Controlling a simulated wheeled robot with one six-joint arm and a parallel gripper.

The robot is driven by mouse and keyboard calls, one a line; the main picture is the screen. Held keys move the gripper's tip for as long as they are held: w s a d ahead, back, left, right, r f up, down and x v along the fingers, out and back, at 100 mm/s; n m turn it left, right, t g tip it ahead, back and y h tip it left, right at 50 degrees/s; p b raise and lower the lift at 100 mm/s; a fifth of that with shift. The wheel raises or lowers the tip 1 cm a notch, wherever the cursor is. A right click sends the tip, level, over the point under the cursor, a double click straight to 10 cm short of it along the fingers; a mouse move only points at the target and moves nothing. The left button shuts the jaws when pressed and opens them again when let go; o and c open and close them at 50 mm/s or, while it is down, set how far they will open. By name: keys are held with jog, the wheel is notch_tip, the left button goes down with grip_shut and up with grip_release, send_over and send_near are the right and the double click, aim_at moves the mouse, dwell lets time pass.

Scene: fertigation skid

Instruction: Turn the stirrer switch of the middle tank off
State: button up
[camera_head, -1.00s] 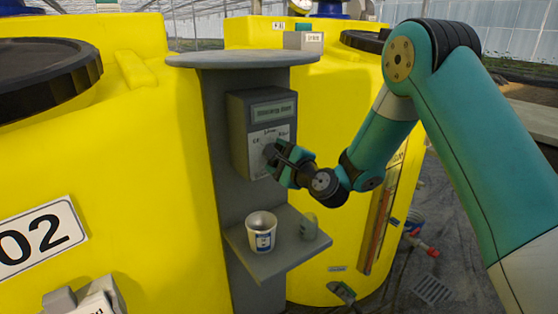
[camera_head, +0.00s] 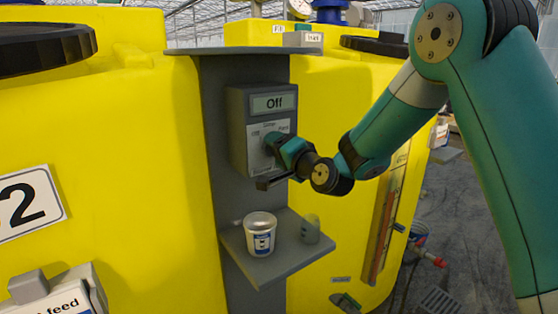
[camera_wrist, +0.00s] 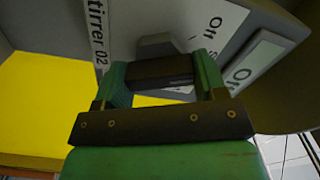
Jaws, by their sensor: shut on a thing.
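A grey switch box (camera_head: 237,120) is fixed to a grey upright panel between two yellow tanks. Its display (camera_head: 274,103) reads "Off". In the wrist view its label (camera_wrist: 97,35) reads "Stirrer 02", partly cut off. My gripper (camera_head: 272,146) is at the box's white dial plate (camera_head: 280,127), its fingers on either side of the dark switch knob (camera_wrist: 160,70). The gripper is shut on this knob, which the fingers mostly hide in the head view. The left tank (camera_head: 130,170) carries a number plate (camera_head: 30,203) ending in 2.
Below the box, a small shelf (camera_head: 262,268) holds a white cup with a grey top (camera_head: 260,234) and a small grey-green object (camera_head: 310,229). A grey ledge (camera_head: 240,51) overhangs the box. The right tank (camera_head: 330,130) stands behind my arm.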

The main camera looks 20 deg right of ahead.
jog(key=shift+f+n+b, duration=0.1)
jog(key=shift+n+b, duration=1.6)
jog(key=shift+n, duration=0.3)
jog(key=o, duration=0.9)
jog(key=shift+s, duration=0.1)
jog(key=b+v, duration=0.6)
jog(key=v, duration=1.1)
jog(key=shift+s, duration=0.1)
